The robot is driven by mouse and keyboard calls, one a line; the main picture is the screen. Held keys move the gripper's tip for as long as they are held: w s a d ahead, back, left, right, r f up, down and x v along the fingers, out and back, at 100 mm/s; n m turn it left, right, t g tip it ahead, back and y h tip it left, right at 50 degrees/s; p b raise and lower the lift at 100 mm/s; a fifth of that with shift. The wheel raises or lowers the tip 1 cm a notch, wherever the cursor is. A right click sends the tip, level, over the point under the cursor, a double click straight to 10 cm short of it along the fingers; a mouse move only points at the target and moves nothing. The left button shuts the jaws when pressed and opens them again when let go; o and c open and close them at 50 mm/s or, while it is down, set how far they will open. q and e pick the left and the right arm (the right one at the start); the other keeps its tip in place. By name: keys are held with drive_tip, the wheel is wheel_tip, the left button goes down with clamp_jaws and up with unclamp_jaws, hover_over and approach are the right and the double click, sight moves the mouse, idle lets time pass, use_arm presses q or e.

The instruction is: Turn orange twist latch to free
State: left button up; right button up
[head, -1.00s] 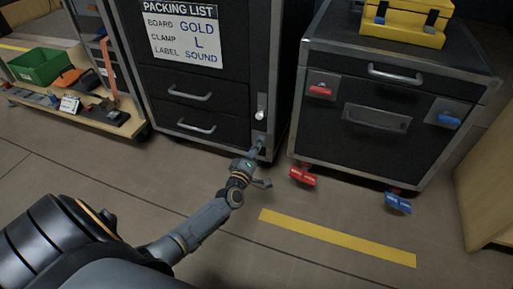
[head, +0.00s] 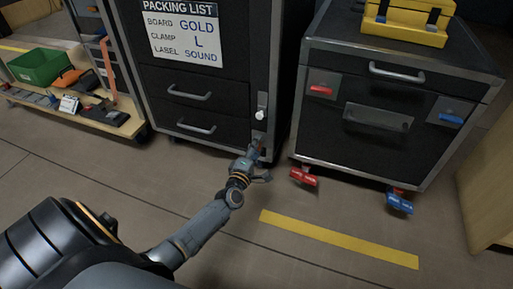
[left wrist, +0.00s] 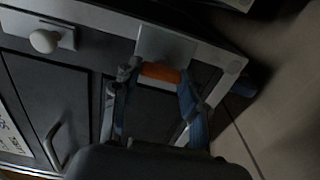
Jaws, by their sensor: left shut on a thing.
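The orange twist latch (left wrist: 160,72) shows in the left wrist view, on a light metal plate (left wrist: 166,46) at the edge of the dark cabinet. My left gripper (left wrist: 160,82) has a finger on each side of the latch and is shut on it. In the head view, my left gripper (head: 256,150) is at the lower right corner of the packing-list cabinet (head: 226,101). It hides the latch there, so the latch's exact angle is hard to judge. My right gripper is not in view.
A white knob (head: 262,98) sits above the gripper on the cabinet edge. Right of it stands a black case (head: 385,85) with red and blue latches and a yellow box (head: 408,28) on top. Open floor with a yellow stripe (head: 335,238) lies in front.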

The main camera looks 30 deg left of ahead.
use_arm(q)
drive_tip(key=shift+f, duration=0.1)
drive_tip(key=o, duration=1.1)
drive_tip(key=shift+o, duration=0.2)
drive_tip(key=shift+s, duration=0.1)
drive_tip(key=v, duration=1.2)
drive_tip(key=shift+d, duration=0.1)
